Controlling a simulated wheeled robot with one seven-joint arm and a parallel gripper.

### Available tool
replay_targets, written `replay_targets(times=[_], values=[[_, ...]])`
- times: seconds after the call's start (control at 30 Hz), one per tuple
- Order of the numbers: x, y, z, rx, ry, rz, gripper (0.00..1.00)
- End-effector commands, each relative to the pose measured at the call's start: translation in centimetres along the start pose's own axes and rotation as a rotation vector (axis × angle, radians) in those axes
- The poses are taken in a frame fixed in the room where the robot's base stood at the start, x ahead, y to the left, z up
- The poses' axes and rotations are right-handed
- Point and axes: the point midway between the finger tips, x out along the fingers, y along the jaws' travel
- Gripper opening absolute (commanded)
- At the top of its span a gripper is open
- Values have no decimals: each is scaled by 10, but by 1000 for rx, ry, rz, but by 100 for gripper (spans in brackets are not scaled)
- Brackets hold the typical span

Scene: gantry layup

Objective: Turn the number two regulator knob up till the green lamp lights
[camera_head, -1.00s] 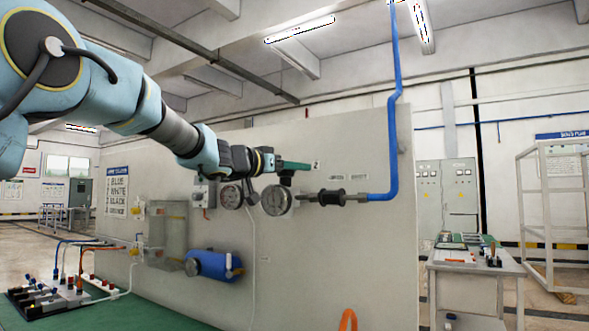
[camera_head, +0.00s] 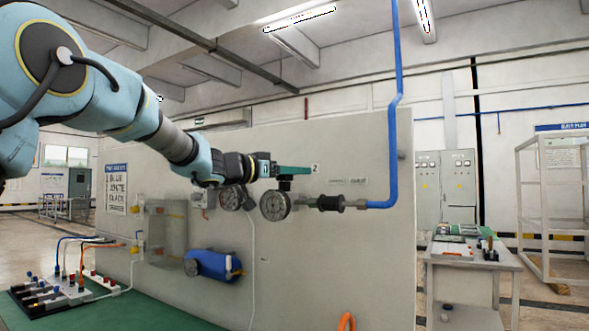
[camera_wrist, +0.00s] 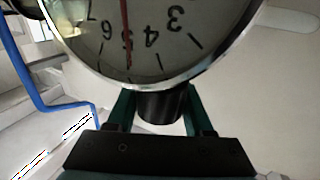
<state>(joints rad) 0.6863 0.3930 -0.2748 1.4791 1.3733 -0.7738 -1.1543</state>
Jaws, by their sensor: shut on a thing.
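A black cylindrical knob (camera_wrist: 160,108) sits between the two green fingers of my gripper (camera_wrist: 158,92) in the wrist view. The fingers are shut on it, one on each side. A round gauge (camera_wrist: 130,35) fills the top of that view, its numerals upside down and its red needle near the 5. In the head view my gripper (camera_head: 293,170) is at the panel, just above the right-hand gauge (camera_head: 274,206). A label with a 2 (camera_head: 315,168) is right of the gripper. I cannot make out a lit green lamp.
The pale panel (camera_head: 330,260) carries a second gauge (camera_head: 231,198), a black cylindrical fitting (camera_head: 330,202), a blue pipe (camera_head: 392,150) and a blue tank (camera_head: 210,264). A small bench (camera_head: 470,262) stands at the right. The floor between is partly clear.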

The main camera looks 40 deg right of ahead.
Motion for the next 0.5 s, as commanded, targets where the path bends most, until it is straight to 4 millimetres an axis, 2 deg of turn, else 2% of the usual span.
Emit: replay_targets(times=[0.07, 0.1, 0.37, 0.5], values=[[0, 0, 0, 0, 0, 0, 0], [0, 0, 0, 0, 0, 0, 53], [0, 0, 0, 0, 0, 0, 82], [0, 0, 0, 0, 0, 0, 82]])
